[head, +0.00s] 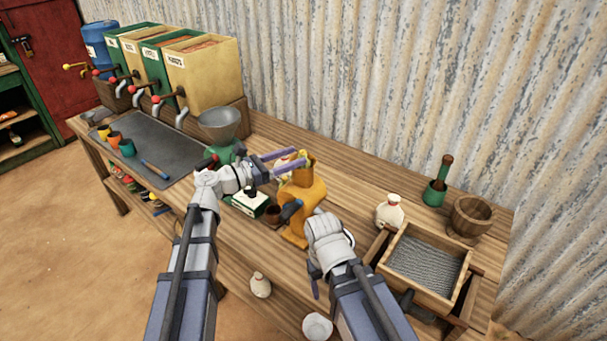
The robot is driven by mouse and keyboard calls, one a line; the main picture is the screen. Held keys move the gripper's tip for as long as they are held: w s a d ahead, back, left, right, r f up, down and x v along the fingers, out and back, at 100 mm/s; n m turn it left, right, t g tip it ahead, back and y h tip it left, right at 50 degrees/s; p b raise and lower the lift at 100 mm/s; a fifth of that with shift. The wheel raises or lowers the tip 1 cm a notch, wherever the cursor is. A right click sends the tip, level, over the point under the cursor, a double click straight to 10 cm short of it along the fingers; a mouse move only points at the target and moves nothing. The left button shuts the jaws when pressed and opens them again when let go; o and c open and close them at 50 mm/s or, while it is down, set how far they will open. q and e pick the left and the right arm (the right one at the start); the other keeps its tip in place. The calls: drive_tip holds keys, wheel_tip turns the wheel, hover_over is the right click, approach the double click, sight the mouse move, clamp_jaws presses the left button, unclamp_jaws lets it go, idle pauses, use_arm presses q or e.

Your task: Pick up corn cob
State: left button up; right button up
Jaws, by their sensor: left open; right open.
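My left gripper (290,159) is open, its two purple fingers reaching right at the top of an orange hand-cranked machine (307,192) on the wooden bench. A small yellow piece (303,154) shows by the fingertips. I cannot tell whether it is the corn cob or part of the machine. A pale, pinkish thing shows behind the fingers, too small to make out. My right gripper (315,283) is low at the bench's front, mostly hidden by its own wrist; nothing shows in it.
A white-green box (250,201) and brown cup (273,213) stand left of the machine.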

sight(312, 160)
use_arm(q)
drive_tip(key=shift+s+x, duration=0.15)
drive_tip(key=shift+x, duration=1.45)
drive_tip(key=shift+s+x, duration=0.15)
drive_tip(key=shift+x, duration=1.5)
drive_tip(key=shift+d+f, duration=0.1)
drive_tip(key=shift+f, duration=0.05)
clamp_jaws()
